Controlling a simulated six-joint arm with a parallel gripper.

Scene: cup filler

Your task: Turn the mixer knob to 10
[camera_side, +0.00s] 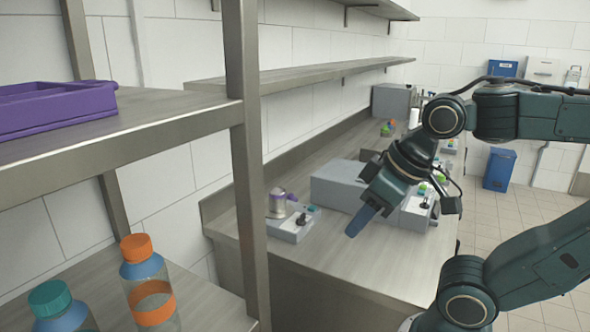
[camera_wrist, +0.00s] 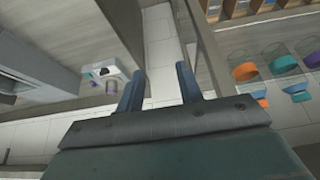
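My gripper (camera_side: 361,220) hangs above the steel counter in the side view, tilted down to the left. In the wrist view its two blue fingers (camera_wrist: 158,84) are apart with nothing between them. A small grey machine (camera_side: 290,235) stands on the counter to the left of the gripper, with a metal-and-purple cup (camera_side: 277,203), a teal button and a small black knob (camera_side: 301,219). It also shows in the wrist view (camera_wrist: 98,68), left of the fingers. A second machine (camera_side: 416,213) with a black knob is partly behind my gripper. The knobs' settings are too small to read.
A large grey box (camera_side: 340,186) lies behind the gripper. A steel rack post (camera_side: 247,160) stands in the left foreground. The rack holds a purple tray (camera_side: 50,108), an orange-capped bottle (camera_side: 148,285) and a teal-capped bottle (camera_side: 60,308). The counter's near part is clear.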

